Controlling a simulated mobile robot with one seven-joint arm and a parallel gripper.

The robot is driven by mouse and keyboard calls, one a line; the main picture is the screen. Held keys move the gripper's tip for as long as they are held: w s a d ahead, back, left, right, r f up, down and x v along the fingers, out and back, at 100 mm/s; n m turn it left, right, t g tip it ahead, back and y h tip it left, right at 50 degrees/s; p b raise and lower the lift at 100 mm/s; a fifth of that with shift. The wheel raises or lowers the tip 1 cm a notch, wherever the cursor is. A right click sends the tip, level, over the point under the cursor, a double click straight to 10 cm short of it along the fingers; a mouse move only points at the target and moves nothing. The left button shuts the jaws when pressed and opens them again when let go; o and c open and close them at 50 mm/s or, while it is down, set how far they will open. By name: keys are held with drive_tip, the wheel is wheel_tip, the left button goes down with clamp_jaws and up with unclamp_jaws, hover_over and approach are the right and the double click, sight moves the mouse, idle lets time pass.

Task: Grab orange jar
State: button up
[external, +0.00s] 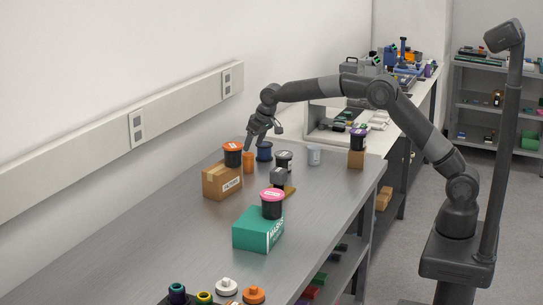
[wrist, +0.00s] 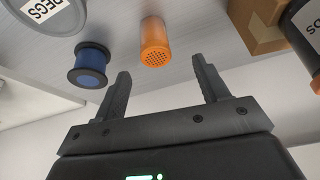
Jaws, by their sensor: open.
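The orange jar (external: 248,162) is a small upright cylinder on the metal bench, just right of a black jar with an orange lid. In the wrist view the orange jar (wrist: 155,42) shows its perforated end and lies beyond the fingertips, between their lines. My gripper (external: 256,138) is above and close to the jar in the external view. In the wrist view my gripper (wrist: 160,68) is open, with nothing between its fingers.
The black jar with orange lid (external: 233,154) stands on a cardboard box (external: 222,181), close on the left. A dark blue spool (external: 264,151) and a dark jar (external: 284,160) stand close on the right. A teal box (external: 258,230) is nearer the camera.

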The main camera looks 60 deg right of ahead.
sight(250, 155)
drive_tip(key=x, duration=0.3)
drive_tip(key=shift+w+f, duration=0.15)
drive_tip(key=shift+f, duration=0.15)
drive_tip(key=x, duration=0.2)
drive_tip(key=d+x, duration=0.1)
drive_tip(key=x, duration=0.2)
drive_tip(key=shift+f, duration=0.1)
drive_tip(key=c, duration=1.1)
drive_tip(key=shift+r, duration=0.2)
